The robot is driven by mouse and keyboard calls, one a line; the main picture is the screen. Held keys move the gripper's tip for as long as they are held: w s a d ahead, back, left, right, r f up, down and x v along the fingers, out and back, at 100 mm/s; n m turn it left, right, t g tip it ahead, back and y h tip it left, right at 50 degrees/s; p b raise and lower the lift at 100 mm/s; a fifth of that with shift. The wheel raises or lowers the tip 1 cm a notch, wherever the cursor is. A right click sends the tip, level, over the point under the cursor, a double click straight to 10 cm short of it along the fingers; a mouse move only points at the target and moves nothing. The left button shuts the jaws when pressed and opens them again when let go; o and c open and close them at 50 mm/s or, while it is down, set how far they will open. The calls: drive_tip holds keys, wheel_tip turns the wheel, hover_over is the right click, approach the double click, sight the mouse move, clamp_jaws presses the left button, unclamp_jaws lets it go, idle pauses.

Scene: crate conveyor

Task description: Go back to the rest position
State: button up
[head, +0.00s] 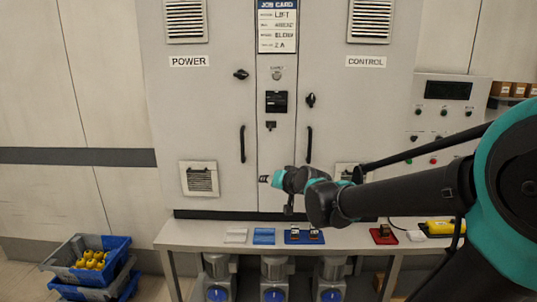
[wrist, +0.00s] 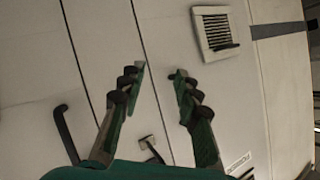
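My gripper (head: 265,179) is in front of the lower part of a tall grey cabinet (head: 222,110), above the bench, in the head view. In the wrist view my gripper (wrist: 158,72) has its two fingers well apart, with nothing between them. Behind the fingers are the cabinet doors (wrist: 165,30), which look tilted, a vent grille (wrist: 216,33) and a black door handle (wrist: 66,133). The fingers appear clear of the cabinet. My arm hides part of the right vent and the right side of the bench.
A bench (head: 207,236) below holds a white pad, a blue pad (head: 264,236), a blue tray (head: 304,237) with small parts, a red pad (head: 383,236) and a yellow tool (head: 440,227). Blue-grey crates (head: 118,245) with yellow items stand at left. A control panel (head: 440,115) is at right.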

drive_tip(key=s+d+f+g+h, duration=0.3)
drive_tip(key=s+d+f, duration=0.6)
drive_tip(key=s+f, duration=0.2)
drive_tip(key=s+d+f+g+h, duration=0.3)
drive_tip(key=s+d+f+g, duration=0.1)
drive_tip(key=s+d+f, duration=0.5)
wheel_tip(320, 180, down, 2)
drive_tip(key=shift+s+d+f+g, duration=0.2)
drive_tip(key=shift+s+d+g, duration=0.1)
drive_tip(key=shift+s, duration=0.9)
drive_tip(key=shift+w+r, duration=0.1)
